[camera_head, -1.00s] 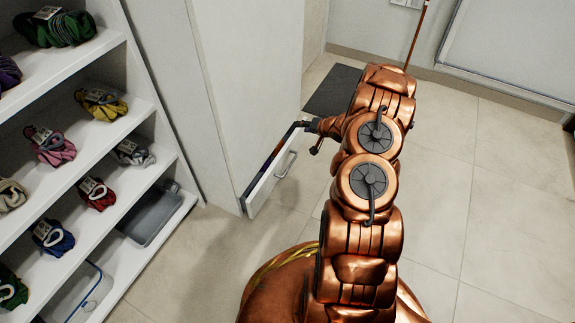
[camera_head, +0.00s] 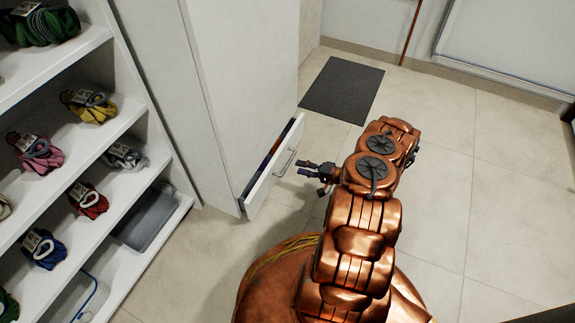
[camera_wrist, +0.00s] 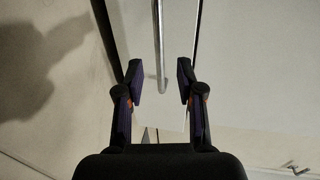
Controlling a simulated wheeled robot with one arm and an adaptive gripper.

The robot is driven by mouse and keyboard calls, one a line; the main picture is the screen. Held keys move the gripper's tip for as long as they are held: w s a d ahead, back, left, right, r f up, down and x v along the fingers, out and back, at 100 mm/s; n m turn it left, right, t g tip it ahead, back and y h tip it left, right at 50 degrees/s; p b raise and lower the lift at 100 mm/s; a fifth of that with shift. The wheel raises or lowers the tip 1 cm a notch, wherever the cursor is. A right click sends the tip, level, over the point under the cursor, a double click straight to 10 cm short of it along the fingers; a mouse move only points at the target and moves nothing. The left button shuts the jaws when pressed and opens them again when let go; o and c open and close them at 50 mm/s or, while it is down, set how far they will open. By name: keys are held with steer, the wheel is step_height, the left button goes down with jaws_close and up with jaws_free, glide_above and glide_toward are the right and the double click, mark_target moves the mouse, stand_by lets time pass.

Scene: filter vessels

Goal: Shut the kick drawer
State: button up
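The kick drawer (camera_head: 273,172) is at the foot of the tall white cabinet (camera_head: 246,80) and stands partly open, with a dark gap and some coloured contents behind its front. Its bar handle (camera_head: 284,163) runs along the white front. My gripper (camera_head: 301,168) is just to the right of the drawer front in the head view. In the wrist view my gripper (camera_wrist: 160,75) has its fingers spread with nothing between them on which they close. The handle (camera_wrist: 159,45) shows ahead, between the fingertips. I cannot tell whether a fingertip touches the drawer.
An open shelf (camera_head: 150,110) with bundled gloves and grey trays stands at the left, beside the cabinet. A dark mat (camera_head: 342,88) lies on the floor beyond the drawer. The tiled floor to the right is clear.

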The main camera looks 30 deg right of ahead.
mark_target(288, 164)
steer(key=shift+b+x, duration=1.3)
steer(key=shift+x, duration=2)
jaws_close()
